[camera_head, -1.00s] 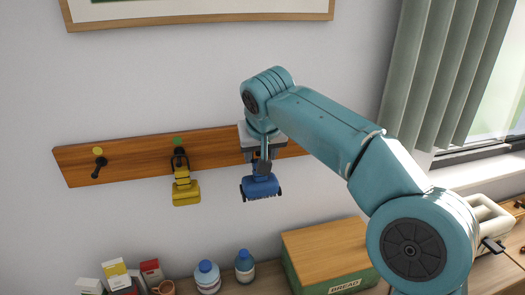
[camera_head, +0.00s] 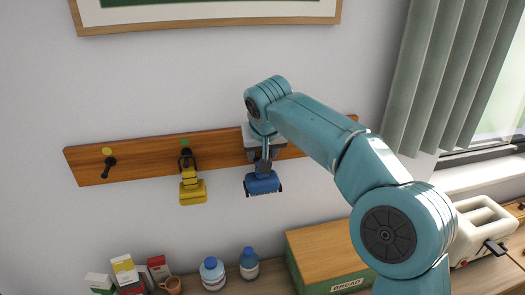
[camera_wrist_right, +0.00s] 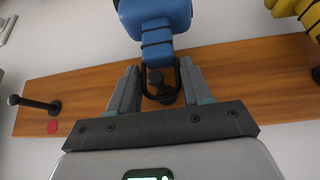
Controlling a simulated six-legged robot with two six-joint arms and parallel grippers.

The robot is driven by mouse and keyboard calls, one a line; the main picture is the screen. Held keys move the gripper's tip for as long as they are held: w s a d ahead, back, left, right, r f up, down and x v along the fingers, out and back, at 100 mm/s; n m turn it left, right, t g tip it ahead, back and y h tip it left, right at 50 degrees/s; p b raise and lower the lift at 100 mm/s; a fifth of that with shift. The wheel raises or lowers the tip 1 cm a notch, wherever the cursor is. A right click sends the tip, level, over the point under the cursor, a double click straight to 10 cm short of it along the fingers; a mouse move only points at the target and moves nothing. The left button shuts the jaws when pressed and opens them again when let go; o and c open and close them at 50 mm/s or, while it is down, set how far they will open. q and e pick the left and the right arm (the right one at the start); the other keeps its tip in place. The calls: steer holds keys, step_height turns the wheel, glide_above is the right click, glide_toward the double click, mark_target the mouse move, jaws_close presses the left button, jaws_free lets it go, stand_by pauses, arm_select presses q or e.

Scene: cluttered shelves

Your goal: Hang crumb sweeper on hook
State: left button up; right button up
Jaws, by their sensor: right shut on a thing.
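The blue crumb sweeper (camera_head: 263,183) hangs brush-end down in front of the wooden hook board (camera_head: 130,160). My right gripper (camera_head: 263,158) is shut on its black loop handle. In the right wrist view, the gripper (camera_wrist_right: 160,70) has one finger on each side of the loop, and the blue head (camera_wrist_right: 157,18) is at the top. A dark peg (camera_wrist_right: 158,88) shows inside the loop against the board. I cannot tell whether the loop rests on it. My left gripper is not in view.
A yellow sweeper (camera_head: 192,190) hangs under the green dot. The yellow-dot hook (camera_head: 108,165) is empty. An empty hook (camera_wrist_right: 38,103) with a red dot shows in the wrist view. Below stand bottles (camera_head: 212,272), cartons (camera_head: 125,270) and a bread box (camera_head: 325,250).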

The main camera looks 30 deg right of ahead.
steer(key=o, duration=1.2)
steer(key=v, duration=1.6)
steer(key=shift+s+r+p, duration=0.15)
steer(key=shift+p, duration=0.2)
